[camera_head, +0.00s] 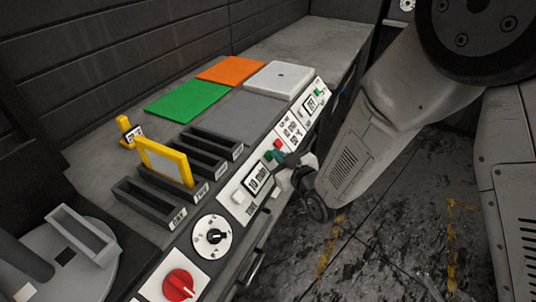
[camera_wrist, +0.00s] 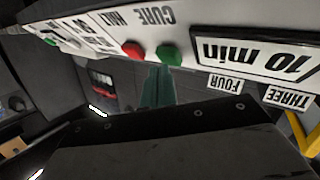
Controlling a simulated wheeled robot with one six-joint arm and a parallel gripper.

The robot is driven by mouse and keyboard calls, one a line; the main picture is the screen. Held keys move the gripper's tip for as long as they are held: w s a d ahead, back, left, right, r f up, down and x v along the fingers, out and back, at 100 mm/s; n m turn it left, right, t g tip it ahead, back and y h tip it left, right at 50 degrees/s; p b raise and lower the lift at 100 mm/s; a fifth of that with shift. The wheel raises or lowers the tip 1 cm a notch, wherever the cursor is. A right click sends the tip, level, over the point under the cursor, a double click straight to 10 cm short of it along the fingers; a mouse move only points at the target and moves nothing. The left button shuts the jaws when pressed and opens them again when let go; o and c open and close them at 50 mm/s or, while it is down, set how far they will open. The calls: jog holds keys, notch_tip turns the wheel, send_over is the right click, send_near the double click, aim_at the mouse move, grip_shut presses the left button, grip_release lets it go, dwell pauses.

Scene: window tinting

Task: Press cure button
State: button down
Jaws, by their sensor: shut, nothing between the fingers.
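The cure panel shows upside down in the wrist view, with a green button (camera_wrist: 168,55) nearest the word CURE and a red button (camera_wrist: 133,48) nearest HALT. The red button also shows in the head view (camera_head: 277,143), with the green button (camera_head: 268,155) beside it. My gripper (camera_wrist: 157,84) is shut and empty, its dark teal fingers pointing at the panel close to the green button. In the head view my gripper (camera_head: 283,159) is at the panel's front face; whether it touches the button cannot be told.
A "10 min" display (camera_head: 257,178) sits beside the buttons. A dial (camera_head: 212,236) and red knob (camera_head: 178,285) lie nearer. Labelled slots, one holding a yellow-framed panel (camera_head: 165,162), stand behind. Green (camera_head: 187,101) and orange (camera_head: 229,70) pads lie farther back. Open floor lies right.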

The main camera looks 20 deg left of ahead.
jog(key=shift+a+f, duration=0.25)
dwell(0.4)
dwell(0.3)
jog(key=shift+d+r, duration=0.6)
jog(key=d+r, duration=0.3)
jog(key=shift+s+d+r, duration=0.15)
jog(key=shift+d+r, duration=0.1)
jog(key=shift+d, duration=0.05)
dwell(0.8)
